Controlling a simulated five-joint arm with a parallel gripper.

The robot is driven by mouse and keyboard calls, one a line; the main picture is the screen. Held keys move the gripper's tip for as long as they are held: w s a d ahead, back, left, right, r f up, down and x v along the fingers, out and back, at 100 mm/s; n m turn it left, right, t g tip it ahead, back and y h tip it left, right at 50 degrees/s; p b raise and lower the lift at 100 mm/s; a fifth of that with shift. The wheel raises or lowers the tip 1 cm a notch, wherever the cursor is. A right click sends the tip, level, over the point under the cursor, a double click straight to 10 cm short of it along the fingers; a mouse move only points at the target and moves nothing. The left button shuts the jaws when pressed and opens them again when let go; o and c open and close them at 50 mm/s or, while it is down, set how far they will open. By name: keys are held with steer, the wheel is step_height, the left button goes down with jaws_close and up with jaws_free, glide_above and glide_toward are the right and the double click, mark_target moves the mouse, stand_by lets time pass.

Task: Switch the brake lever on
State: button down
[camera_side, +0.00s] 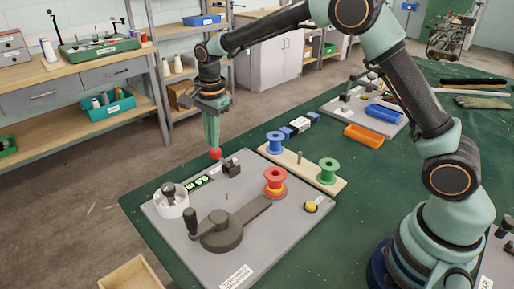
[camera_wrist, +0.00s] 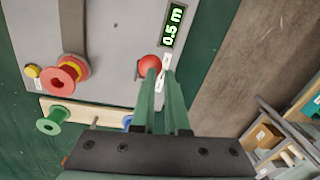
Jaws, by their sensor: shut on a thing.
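The brake lever's red ball knob (camera_side: 215,153) sits beside its small dark block (camera_side: 231,167) at the far edge of the grey machine plate (camera_side: 160,208). My gripper (camera_side: 213,146) comes down from above, its green fingers shut on the knob. In the wrist view, the fingertips of my gripper (camera_wrist: 157,72) meet the red knob (camera_wrist: 149,63). White labels lie beside it, partly behind the fingers. The lever's stem is mostly hidden.
A wooden spool rack (camera_side: 300,172) with blue and green spools stands close behind.

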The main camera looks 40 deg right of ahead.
steer(key=shift+s+a+f, duration=0.25)
steer(key=shift+f, duration=0.2)
steer(key=shift+s+a+f, duration=0.2)
steer(key=shift+s+f, duration=0.05)
steer(key=shift+f, duration=0.15)
steer(key=w+d+r, duration=0.2)
steer(key=d+r, duration=0.1)
steer(key=r, duration=0.2)
steer(key=s+a+r, duration=0.1)
steer(key=a+r, duration=0.3)
steer(key=a, duration=0.4)
steer(key=s+d+r+n+t, duration=0.2)
steer(key=s+d+r+n, duration=0.5)
steer(key=s+d+r, duration=0.15)
steer(key=s+d+f+n+t, duration=0.1)
steer(key=s+d+f+n, duration=0.1)
steer(key=s, duration=0.5)
steer(key=s+d+f+n+t, duration=0.1)
steer(key=s+d+f+n, duration=0.1)
steer(key=s+d+n, duration=0.2)
steer(key=s+n, duration=0.3)
steer(key=shift+s+d+t, duration=0.25)
steer(key=shift+t, duration=0.05)
